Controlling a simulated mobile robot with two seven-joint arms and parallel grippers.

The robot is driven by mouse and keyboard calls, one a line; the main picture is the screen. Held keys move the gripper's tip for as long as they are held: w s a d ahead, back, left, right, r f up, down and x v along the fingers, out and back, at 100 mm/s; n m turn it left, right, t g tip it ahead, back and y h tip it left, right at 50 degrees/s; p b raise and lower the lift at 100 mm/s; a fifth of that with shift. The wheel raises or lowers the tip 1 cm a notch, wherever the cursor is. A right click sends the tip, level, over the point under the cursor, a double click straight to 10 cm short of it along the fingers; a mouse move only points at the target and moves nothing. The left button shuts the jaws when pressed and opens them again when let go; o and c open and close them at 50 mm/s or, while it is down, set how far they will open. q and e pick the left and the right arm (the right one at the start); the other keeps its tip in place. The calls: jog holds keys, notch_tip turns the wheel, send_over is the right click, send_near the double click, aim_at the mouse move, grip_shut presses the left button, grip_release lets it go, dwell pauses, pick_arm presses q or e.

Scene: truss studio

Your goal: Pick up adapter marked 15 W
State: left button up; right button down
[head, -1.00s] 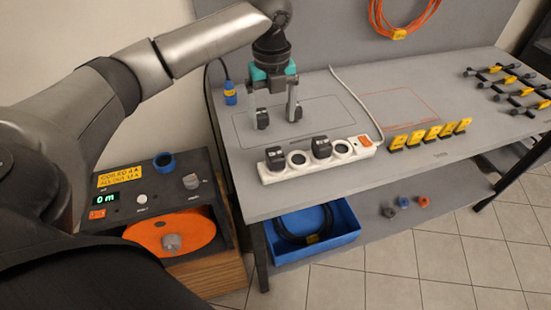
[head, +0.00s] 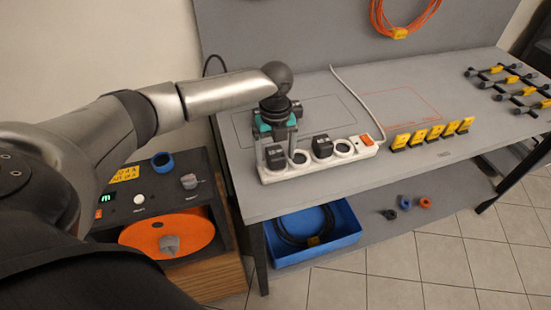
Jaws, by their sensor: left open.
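A white power strip (head: 318,161) lies along the front edge of the grey table. Two black adapters are plugged into it, a left one (head: 276,158) and a right one (head: 322,147). Their top markings are too small to read, so I cannot tell which is marked 15 W. My left gripper (head: 278,148) is open and points down, its fingers around or just behind the left adapter. I cannot tell whether they touch it. My right gripper is not in view.
A white cable (head: 357,101) runs back from the strip. Several yellow tags (head: 434,134) stand right of it, with black rods (head: 507,84) further right. A blue bin (head: 312,240) sits on the lower shelf. A control box (head: 170,205) stands at left.

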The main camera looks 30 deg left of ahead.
pick_arm(q)
grip_shut()
dwell(0.8)
